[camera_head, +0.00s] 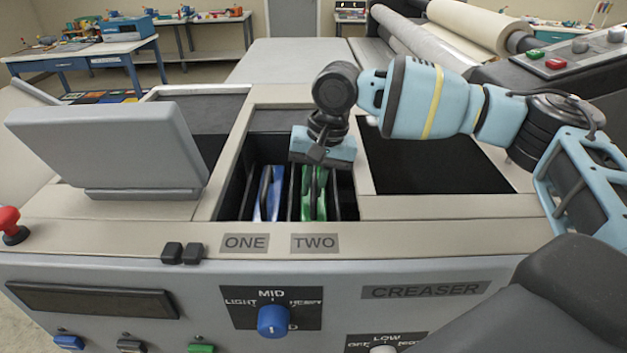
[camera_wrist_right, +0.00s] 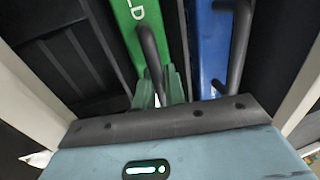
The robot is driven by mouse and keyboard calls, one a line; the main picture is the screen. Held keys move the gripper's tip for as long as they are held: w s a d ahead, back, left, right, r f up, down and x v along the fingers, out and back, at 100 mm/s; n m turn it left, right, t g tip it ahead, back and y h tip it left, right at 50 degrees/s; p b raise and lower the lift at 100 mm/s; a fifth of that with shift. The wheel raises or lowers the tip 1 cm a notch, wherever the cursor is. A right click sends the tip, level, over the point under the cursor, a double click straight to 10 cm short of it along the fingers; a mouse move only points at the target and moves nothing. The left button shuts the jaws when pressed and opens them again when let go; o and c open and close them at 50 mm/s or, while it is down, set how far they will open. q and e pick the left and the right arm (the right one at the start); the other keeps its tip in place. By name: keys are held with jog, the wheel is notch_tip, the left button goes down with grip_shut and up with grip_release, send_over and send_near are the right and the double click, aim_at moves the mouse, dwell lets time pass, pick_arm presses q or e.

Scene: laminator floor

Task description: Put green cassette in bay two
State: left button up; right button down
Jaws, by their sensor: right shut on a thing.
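The green cassette (camera_head: 314,196) stands in the right slot of the open well, behind the label TWO (camera_head: 315,243). Its dark handle shows in the right wrist view, where the cassette (camera_wrist_right: 138,35) runs up from the gripper. My right gripper (camera_head: 316,160) points down over it and is shut on its handle; the fingertips are partly hidden. A blue cassette (camera_head: 269,194) with a dark handle stands in the left slot behind the label ONE (camera_head: 245,243), and it also shows in the right wrist view (camera_wrist_right: 208,50). My left gripper is not in view.
A raised grey lid or screen (camera_head: 110,150) stands left of the well. A dark open recess (camera_head: 425,165) lies to its right. The front panel has a blue knob (camera_head: 273,320); a red button (camera_head: 10,222) sits at the far left. Rolls (camera_head: 470,25) lie behind.

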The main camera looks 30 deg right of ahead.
jog(key=shift+f, duration=0.15)
jog(key=c, duration=1.4)
grip_release()
jog(key=shift+s+d+r, duration=0.15)
jog(key=shift+d+r, duration=0.1)
jog(key=shift+r, duration=1.05)
jog(key=shift+s+d+r, duration=0.1)
jog(key=shift+d+r, duration=0.1)
jog(key=shift+r, duration=1.05)
jog(key=shift+s+d+r, duration=0.15)
jog(key=shift+d+r, duration=0.1)
jog(key=shift+r, duration=1.05)
jog(key=shift+a, duration=0.1)
